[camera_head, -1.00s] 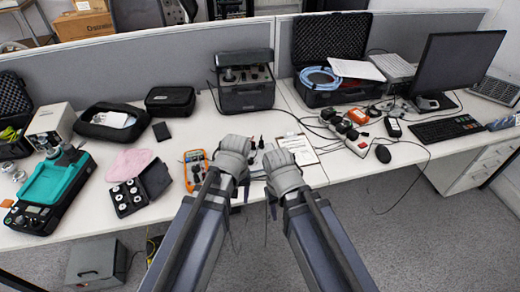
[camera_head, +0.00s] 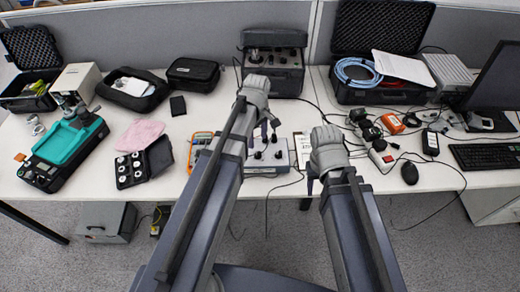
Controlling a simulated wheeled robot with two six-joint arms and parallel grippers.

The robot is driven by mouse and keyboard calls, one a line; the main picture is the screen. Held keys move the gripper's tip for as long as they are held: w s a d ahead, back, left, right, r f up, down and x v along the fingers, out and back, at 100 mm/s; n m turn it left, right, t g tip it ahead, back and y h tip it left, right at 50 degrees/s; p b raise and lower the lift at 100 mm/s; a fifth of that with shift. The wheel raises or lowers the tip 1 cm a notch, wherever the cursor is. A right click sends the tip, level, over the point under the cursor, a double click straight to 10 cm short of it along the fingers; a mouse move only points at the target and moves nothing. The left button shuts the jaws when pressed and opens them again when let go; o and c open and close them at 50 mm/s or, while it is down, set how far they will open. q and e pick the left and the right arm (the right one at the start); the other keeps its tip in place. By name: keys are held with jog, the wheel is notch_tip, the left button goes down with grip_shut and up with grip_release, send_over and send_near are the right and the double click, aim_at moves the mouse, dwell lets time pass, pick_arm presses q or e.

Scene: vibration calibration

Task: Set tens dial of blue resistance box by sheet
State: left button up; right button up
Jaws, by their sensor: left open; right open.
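A small pale box with several black knobs (camera_head: 268,154) sits near the front edge of the desk, between my arms. Its colour looks grey-white rather than clearly blue, and its dial markings are too small to read. My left gripper (camera_head: 268,128) is open, above and just behind this box, and my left arm covers the box's left side. My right gripper (camera_head: 311,182) is open at the desk's front edge, to the right of the box. A white sheet (camera_head: 301,142) shows between the box and my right arm, mostly hidden by that arm.
An orange multimeter (camera_head: 200,139) lies left of my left arm. A dark case with an instrument (camera_head: 273,75) stands behind. Sockets and cables (camera_head: 365,125) crowd the right, with a mouse (camera_head: 410,173). A black weight case (camera_head: 130,170) is further left.

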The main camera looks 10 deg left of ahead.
aim_at(258, 153)
pick_arm(q)
notch_tip(258, 153, down, 8)
jog(key=b, duration=0.7)
jog(key=shift+r, duration=0.15)
grip_shut()
